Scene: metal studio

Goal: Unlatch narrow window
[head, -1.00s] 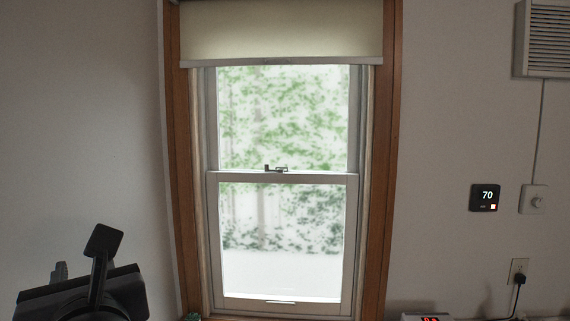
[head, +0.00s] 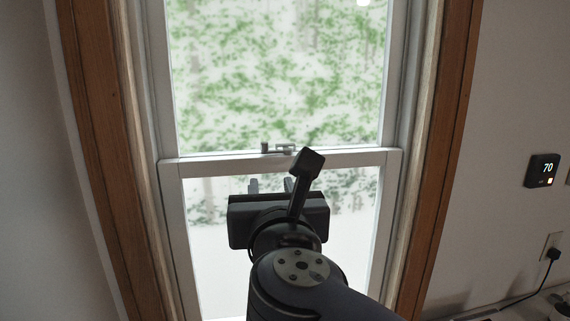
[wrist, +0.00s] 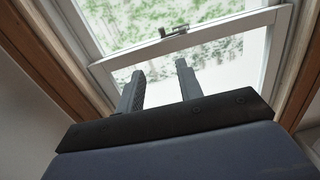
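The narrow window (head: 280,158) is a white double-hung sash in a wooden frame. Its small grey latch (head: 278,148) sits on the meeting rail at the middle. The latch also shows in the wrist view (wrist: 174,30), above and beyond my fingertips. My gripper (head: 271,184) is in front of the lower sash, a little below the latch and apart from it. In the wrist view my gripper (wrist: 160,72) has its two fingers spread with nothing between them. The lower part of the window is partly hidden by my arm in the head view.
The wooden frame (head: 100,140) borders the window on the left, and wooden trim (head: 450,140) on the right. A thermostat (head: 541,170) and a plugged outlet (head: 551,246) are on the right wall. The space right in front of the latch looks clear.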

